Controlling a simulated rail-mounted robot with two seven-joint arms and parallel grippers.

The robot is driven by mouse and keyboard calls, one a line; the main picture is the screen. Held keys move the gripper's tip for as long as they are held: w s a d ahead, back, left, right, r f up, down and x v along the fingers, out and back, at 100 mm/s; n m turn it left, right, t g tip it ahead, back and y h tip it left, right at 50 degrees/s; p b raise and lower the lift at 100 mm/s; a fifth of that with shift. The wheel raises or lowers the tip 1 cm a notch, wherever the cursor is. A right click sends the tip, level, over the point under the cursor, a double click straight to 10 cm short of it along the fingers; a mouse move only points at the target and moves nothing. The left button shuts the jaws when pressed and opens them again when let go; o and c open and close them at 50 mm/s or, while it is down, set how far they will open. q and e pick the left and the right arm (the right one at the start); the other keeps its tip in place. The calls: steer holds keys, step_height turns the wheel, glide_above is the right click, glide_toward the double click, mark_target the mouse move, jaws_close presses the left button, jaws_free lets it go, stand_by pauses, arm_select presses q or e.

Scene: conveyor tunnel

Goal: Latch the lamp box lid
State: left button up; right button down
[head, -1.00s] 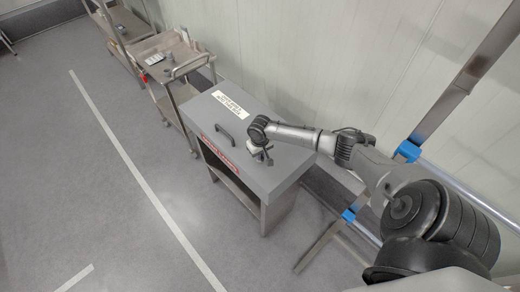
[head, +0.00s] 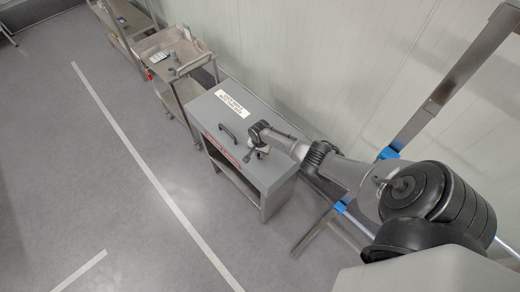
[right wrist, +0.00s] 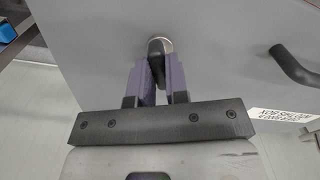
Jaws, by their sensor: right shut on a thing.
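The grey lamp box (head: 245,112) stands against the wall in the head view, its flat lid down. A dark bar handle (head: 228,132) sits on the lid, and it also shows in the right wrist view (right wrist: 293,66). A small black latch knob (right wrist: 158,48) on a round metal base sticks out of the grey surface in the right wrist view. My right gripper (right wrist: 161,78) has its purple finger pads closed on both sides of this knob. In the head view my right gripper (head: 252,154) is at the lid's near right part. My left gripper is not in view.
A white label (head: 231,103) lies on the lid, and a red label (head: 222,150) is on the front above an open shelf. A steel cart (head: 172,62) with small items stands beyond the box. The floor at left is clear.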

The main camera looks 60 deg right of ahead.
steer(key=m+p, duration=0.1)
steer(key=m, duration=0.3)
steer(key=shift+m+p, duration=0.3)
stand_by(0.3)
steer(key=c, duration=1.1)
jaws_free()
steer(key=shift+r+p, duration=3.15)
steer(key=shift+r, duration=3.75)
